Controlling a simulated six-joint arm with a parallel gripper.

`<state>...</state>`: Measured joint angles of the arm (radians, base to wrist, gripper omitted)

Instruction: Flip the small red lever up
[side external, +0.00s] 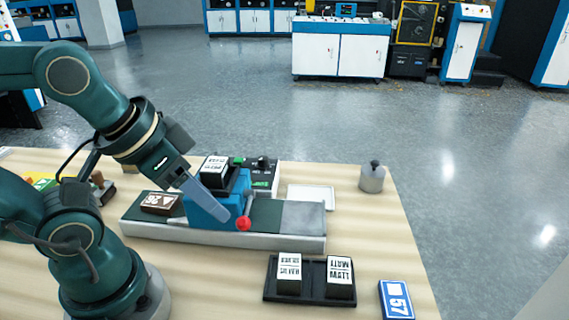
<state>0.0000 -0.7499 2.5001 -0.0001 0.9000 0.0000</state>
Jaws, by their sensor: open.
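The small red lever (243,223) shows as a red ball at the front right of the blue housing (203,212) on the laminating machine. A short stem rises from the ball along the housing's side. My gripper (212,202) is just left of and above the ball, in front of the blue housing, with its grey fingers pointing down and right. The fingers overlap in this view, so the gap between them is hidden. Nothing shows between them. I cannot tell whether they touch the housing.
The machine's bed (300,217) extends right, with a brown labelled block (159,203) at its left. A black tray (315,296) with two white labelled blocks stands in front. A blue card (396,299) lies front right. A grey weight (372,179) and white tray (312,192) are behind.

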